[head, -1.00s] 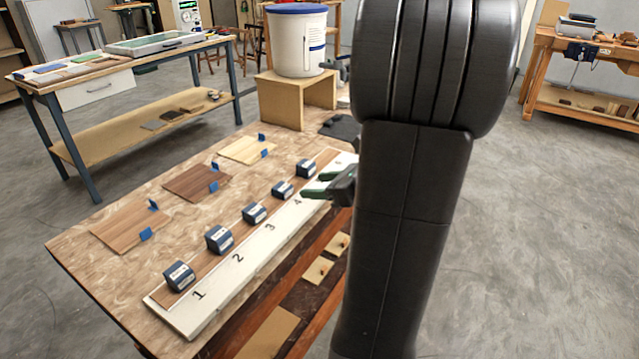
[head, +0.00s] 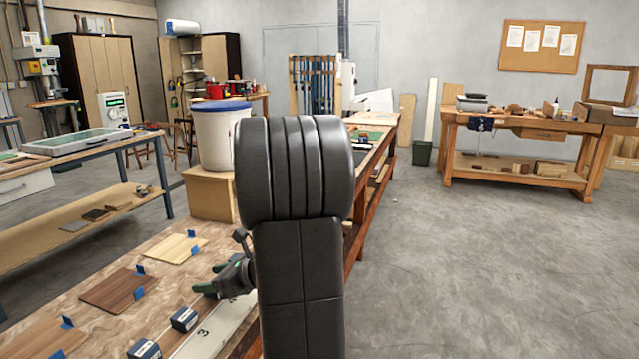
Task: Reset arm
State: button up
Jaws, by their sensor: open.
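My gripper (head: 207,287) shows at the left of my dark arm in the head view, above the workbench. Its green-tipped fingers are apart and hold nothing that I can see. My arm stands upright in the middle of the view and hides part of the bench and of the gripper's mounting. The rest of the board is cut off or hidden.
Thin wood sheets, one pale (head: 174,248) and one dark (head: 118,290), lie on the bench with blue clips. A white bucket (head: 221,140) stands on a wooden box (head: 208,194) behind. The concrete floor (head: 460,260) at right is clear.

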jog(key=shift+r, duration=0.75)
jog(key=shift+f, duration=0.1)
